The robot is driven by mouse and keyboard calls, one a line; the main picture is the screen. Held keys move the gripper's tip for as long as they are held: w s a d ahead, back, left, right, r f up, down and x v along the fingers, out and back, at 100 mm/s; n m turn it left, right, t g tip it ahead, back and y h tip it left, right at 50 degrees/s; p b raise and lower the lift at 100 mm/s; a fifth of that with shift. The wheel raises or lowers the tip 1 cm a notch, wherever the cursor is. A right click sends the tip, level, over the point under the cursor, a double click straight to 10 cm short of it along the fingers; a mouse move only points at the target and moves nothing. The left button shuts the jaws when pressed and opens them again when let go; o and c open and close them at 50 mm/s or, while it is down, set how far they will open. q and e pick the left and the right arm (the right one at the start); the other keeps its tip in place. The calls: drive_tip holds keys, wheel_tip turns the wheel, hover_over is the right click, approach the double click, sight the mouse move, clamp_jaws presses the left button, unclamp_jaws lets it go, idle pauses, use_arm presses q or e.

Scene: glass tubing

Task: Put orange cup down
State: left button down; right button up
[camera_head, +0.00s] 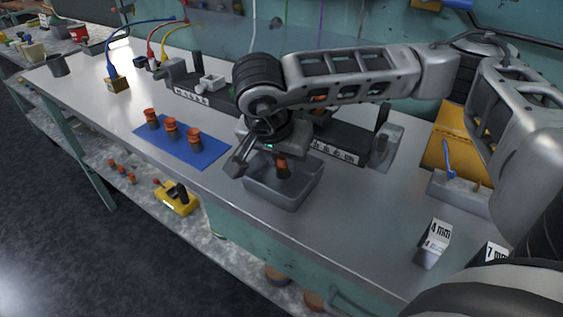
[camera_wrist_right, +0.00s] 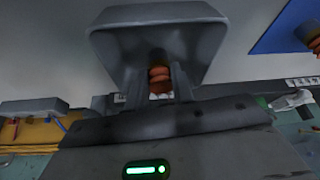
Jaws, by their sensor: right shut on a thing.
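My right gripper (camera_head: 279,158) is shut on an orange cup (camera_head: 283,168) and holds it over the grey tray (camera_head: 292,197). Whether the cup touches the tray floor cannot be told. In the right wrist view the orange cup (camera_wrist_right: 159,79) shows between the fingers, partly hidden by the gripper body, in front of the grey tray (camera_wrist_right: 160,14). Several more orange cups (camera_head: 171,129) stand in a row on the blue mat (camera_head: 199,155) to the left. My left gripper is not in view.
Behind my arm stand grey block fixtures (camera_head: 340,142) with labels. A yellow bin (camera_head: 445,140) and a "4 mm" labelled box (camera_head: 434,243) are at the right. A wooden block with a blue cable (camera_head: 117,84) is at the back left. The table in front of the labelled box is clear.

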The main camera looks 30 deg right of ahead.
drive_tip(key=shift+f, duration=1.1)
drive_tip(key=o, duration=1)
drive_tip(key=shift+c, duration=0.2)
drive_tip(key=shift+a+r, duration=0.1)
drive_tip(key=shift+r, duration=0.3)
drive_tip(key=v, duration=1.1)
drive_tip(key=shift+r+b, duration=0.3)
drive_tip(key=shift+r, duration=0.05)
drive_tip(key=shift+a, duration=0.1)
